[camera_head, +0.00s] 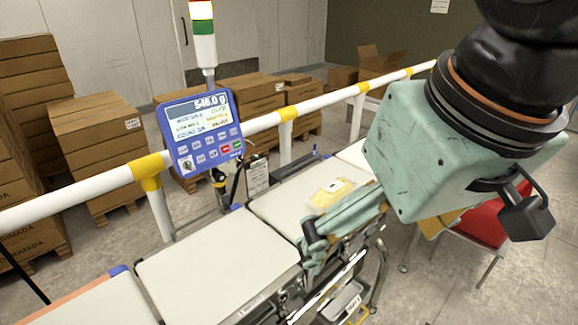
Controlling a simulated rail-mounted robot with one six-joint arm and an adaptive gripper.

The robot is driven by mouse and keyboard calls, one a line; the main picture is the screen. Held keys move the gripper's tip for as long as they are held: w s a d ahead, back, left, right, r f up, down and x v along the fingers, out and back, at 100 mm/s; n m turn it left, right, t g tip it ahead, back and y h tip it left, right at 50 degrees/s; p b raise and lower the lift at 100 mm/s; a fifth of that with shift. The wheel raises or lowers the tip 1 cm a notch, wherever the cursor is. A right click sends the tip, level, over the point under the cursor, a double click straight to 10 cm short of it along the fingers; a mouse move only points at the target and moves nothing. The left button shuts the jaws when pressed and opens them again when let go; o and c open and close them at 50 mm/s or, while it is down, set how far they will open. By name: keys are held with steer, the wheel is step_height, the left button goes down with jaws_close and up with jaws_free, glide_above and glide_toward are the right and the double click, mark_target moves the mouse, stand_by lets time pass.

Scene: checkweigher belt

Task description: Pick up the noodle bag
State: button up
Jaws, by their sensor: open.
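The noodle bag (332,192) is a small clear bag with yellow contents and a white label. It lies flat on the pale belt (285,203) of the checkweigher, toward its far right part. My gripper (309,247) reaches in from the right, its green fingers low at the near edge of the belt. The gripper is open and nearer to the camera than the bag. It appears apart from the bag, though its finger partly overlaps the bag's near side in the picture. The far finger is not clearly seen.
A blue weighing display (199,130) stands on a post behind the belt. A white and yellow rail (262,122) runs behind it, with stacked cardboard boxes (95,140) beyond. A red chair (484,222) stands at the right. The nearer belt section (215,262) is clear.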

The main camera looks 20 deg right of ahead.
steer(key=c, duration=1)
steer(key=shift+o, duration=0.2)
